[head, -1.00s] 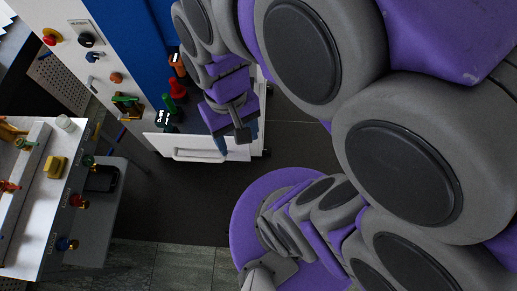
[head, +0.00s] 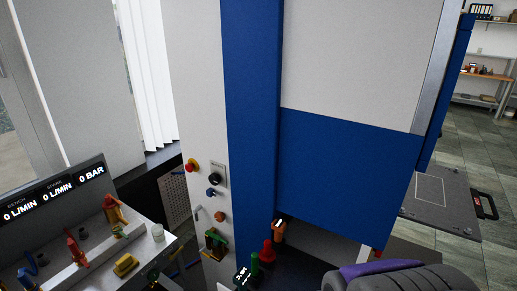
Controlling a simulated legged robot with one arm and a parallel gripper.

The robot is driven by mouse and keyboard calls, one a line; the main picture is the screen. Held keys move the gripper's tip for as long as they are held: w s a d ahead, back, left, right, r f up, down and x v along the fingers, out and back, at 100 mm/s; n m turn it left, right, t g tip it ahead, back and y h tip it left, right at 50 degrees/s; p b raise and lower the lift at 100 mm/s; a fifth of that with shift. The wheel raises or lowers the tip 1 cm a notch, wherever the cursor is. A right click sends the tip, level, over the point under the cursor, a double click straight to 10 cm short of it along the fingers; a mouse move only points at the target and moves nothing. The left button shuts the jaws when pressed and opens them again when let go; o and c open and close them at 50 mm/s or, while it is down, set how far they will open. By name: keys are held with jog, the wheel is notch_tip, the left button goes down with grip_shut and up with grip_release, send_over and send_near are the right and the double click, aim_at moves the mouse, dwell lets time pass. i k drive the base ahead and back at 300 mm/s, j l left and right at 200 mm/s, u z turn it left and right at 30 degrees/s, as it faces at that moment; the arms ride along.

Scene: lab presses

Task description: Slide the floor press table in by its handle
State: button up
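A tall white and blue press (head: 345,165) fills the middle of the head view. A flat grey plate (head: 432,203) with a pale outlined rectangle lies low to its right, with a black handle (head: 487,205) on its right end. I cannot tell whether this plate is the floor press table. The white front with a pale handle seen earlier is out of frame below. My gripper is not in view; only a grey and purple part of my arm shows at the bottom right.
A bench panel (head: 48,196) with readouts, valves and a yellow block (head: 125,265) stands at the left. A red emergency button (head: 191,165) and knobs sit on the white column. Tiled floor (head: 492,255) is open at the right; a shelf (head: 482,92) stands far back.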

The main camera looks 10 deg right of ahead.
aim_at(441, 198)
jog(key=k+l+z, duration=0.2)
jog(key=z, duration=0.2)
jog(key=k+l+z, duration=0.1)
jog(key=l+z, duration=0.35)
jog(key=k+l+z, duration=0.1)
jog(key=l+z, duration=0.3)
jog(key=i+j, duration=0.1)
jog(key=i, duration=0.45)
jog(key=i+l+u, duration=0.3)
jog(key=l, duration=0.3)
jog(key=i+l+u, duration=0.15)
jog(key=l, duration=0.2)
jog(key=i+l+u, duration=0.15)
jog(key=l, duration=0.2)
jog(key=i, duration=0.05)
